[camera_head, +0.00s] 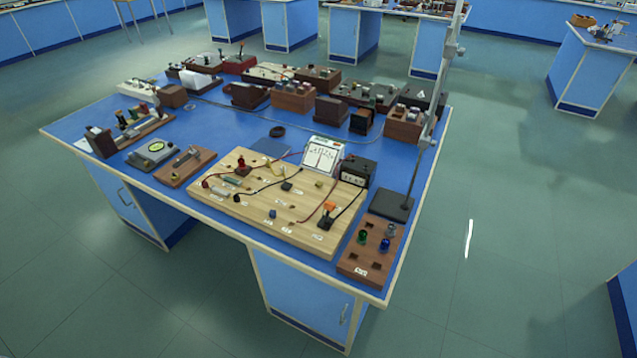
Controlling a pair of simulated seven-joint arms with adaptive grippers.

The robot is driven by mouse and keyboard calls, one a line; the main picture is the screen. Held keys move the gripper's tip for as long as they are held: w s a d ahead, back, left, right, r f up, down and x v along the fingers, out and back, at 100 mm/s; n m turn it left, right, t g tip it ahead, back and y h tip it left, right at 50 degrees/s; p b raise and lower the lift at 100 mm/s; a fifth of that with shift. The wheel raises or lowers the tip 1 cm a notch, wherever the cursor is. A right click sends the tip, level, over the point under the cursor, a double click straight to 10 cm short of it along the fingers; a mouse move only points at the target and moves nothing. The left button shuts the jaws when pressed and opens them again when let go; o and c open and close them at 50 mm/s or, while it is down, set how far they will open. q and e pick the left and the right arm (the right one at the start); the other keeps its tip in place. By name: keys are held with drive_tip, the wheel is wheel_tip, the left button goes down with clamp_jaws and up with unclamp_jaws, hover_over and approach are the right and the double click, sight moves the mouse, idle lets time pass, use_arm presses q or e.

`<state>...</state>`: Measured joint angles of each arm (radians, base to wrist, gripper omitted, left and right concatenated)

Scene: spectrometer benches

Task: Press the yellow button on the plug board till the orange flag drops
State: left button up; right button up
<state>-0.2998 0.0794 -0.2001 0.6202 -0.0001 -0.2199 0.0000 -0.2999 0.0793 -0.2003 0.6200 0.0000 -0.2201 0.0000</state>
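A light wooden board (230,200) with wires and small fittings lies at the front of the blue bench, and a small orange piece (330,207) stands up near its right end above a dark block (325,223). A brown block (356,255) with square holes and green, blue and grey knobs is at the bench's front right corner. I cannot tell which of the two is the plug board. No yellow button is clearly made out; a small yellowish piece (319,184) sits on the light board. Neither of my grippers is in view.
A stand with a dark base (392,206) and tall rod rises at the right edge. Several wooden instruments fill the back of the bench (220,135).

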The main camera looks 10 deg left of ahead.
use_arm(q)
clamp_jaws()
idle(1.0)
